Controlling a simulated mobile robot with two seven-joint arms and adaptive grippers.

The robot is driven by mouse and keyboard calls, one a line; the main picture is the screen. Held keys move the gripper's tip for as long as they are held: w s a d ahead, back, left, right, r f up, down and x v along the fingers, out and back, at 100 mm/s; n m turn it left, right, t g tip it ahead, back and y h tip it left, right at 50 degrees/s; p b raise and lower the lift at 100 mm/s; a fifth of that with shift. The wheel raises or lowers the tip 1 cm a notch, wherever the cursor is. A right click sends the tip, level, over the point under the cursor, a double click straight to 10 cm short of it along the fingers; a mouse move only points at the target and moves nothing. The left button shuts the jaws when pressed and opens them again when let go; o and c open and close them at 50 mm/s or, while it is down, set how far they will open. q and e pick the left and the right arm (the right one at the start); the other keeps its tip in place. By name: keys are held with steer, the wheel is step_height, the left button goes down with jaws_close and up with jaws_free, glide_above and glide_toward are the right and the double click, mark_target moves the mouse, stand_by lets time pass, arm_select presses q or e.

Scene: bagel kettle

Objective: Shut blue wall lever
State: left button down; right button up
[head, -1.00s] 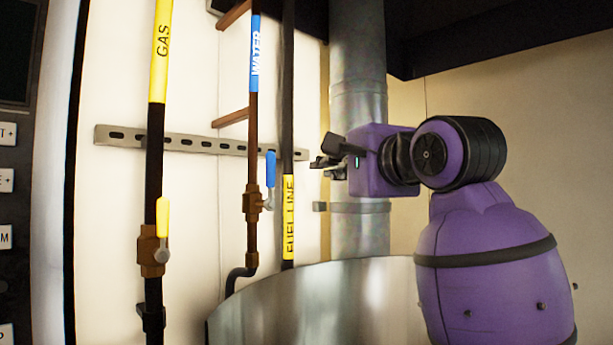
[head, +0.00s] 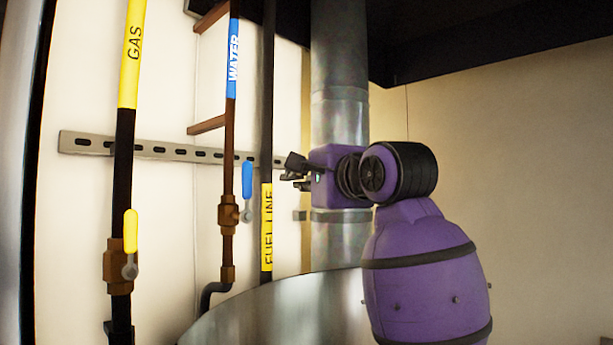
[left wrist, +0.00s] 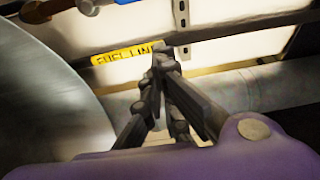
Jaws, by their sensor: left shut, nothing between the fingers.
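The blue lever (head: 247,180) stands upright beside the brass valve (head: 228,214) on the water pipe, roughly parallel to the pipe. A bit of blue shows at the top edge of the left wrist view (left wrist: 130,2). My left gripper (head: 288,172) is right of the lever, past the fuel line pipe in the picture, with a gap between them. In the left wrist view its fingers (left wrist: 160,58) are together with nothing between them. My right gripper is not in view.
The gas pipe with a yellow lever (head: 131,230) is at the left. The fuel line (head: 266,225) runs between the blue lever and my gripper in the picture. A large metal kettle (head: 280,310) stands below. A slotted rail (head: 170,150) crosses the wall behind the pipes.

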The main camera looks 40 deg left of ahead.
mark_target(247, 192)
arm_select(q)
steer(key=a, duration=0.1)
steer(key=s+a+p, duration=0.1)
steer(key=a, duration=0.1)
steer(key=s+a, duration=0.1)
steer(key=a, duration=0.1)
steer(key=shift+a+p, duration=0.1)
steer(key=shift+p, duration=0.25)
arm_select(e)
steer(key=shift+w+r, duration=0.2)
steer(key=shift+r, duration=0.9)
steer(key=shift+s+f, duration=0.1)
arm_select(q)
steer(key=shift+s+n, duration=0.1)
steer(key=shift+n, duration=0.2)
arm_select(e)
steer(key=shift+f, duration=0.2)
